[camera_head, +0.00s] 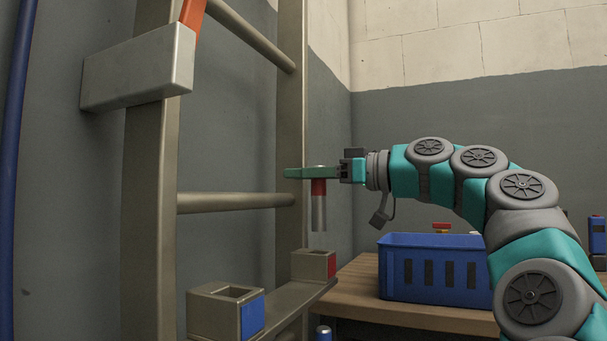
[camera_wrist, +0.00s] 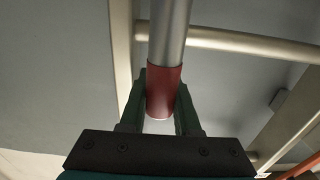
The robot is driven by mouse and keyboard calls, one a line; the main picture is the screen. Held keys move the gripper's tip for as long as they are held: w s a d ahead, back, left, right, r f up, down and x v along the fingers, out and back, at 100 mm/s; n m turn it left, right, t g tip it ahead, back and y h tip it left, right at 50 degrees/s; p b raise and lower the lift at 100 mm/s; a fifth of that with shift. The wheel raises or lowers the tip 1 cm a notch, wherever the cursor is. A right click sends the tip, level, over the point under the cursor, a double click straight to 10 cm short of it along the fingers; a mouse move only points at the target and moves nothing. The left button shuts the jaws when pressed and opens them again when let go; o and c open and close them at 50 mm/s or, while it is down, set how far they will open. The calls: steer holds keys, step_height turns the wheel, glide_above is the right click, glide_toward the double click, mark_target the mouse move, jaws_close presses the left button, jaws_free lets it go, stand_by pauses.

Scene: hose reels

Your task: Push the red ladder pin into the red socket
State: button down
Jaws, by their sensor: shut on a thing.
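The red ladder pin (camera_head: 318,208) is a grey metal rod with a red collar. It hangs upright in my gripper (camera_head: 310,173), which is shut on the red part. In the wrist view the red collar (camera_wrist: 164,88) sits between the two green fingers of my gripper (camera_wrist: 161,102), and the grey shaft runs to the top edge. The red socket (camera_head: 313,264) is a beige block with a square opening on top and a red face, on the ladder's low shelf. The pin's lower end is above the socket, apart from it.
A blue-marked socket (camera_head: 226,310) stands on the same shelf, nearer and to the left. The ladder (camera_head: 152,215) with its rungs and a grey bracket (camera_head: 138,68) stands at the left. A blue crate (camera_head: 434,272) is on the wooden table (camera_head: 355,287) at the right.

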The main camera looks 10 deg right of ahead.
mark_target(325, 218)
steer(key=shift+f+b, duration=0.8)
steer(key=shift+f, duration=0.35)
steer(key=shift+f+b, duration=2.75)
steer(key=shift+b, duration=0.1)
stand_by(0.8)
steer(key=c, duration=0.5)
jaws_free()
steer(key=shift+c, duration=0.2)
steer(key=v, duration=0.8)
steer(key=shift+a, duration=0.1)
